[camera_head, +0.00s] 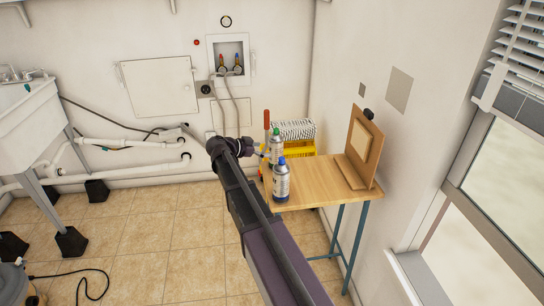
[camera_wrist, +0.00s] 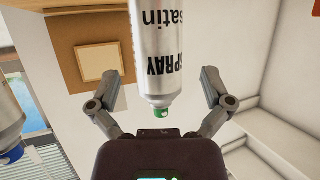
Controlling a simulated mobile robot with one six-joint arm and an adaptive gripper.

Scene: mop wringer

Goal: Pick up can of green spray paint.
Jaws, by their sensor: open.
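The green spray paint can (camera_head: 276,147) is a silver can with a green top, standing upright on the wooden table near its left edge. In the wrist view the can (camera_wrist: 165,60) appears upside down, with "SPRAY" and "satin" lettering and its green nozzle toward my gripper. My gripper (camera_wrist: 160,84) is open, with one finger on each side of the can. Gaps show between the can and both fingers. In the head view my gripper (camera_head: 262,150) is just left of the can, partly hidden by my arm.
A blue-topped can (camera_head: 281,181) stands in front of the green one, close to my arm. The wooden table (camera_head: 315,187) also holds a board (camera_head: 360,150) at the right. A yellow mop wringer (camera_head: 300,147) is behind. A sink (camera_head: 25,115) stands far left; the middle floor is clear.

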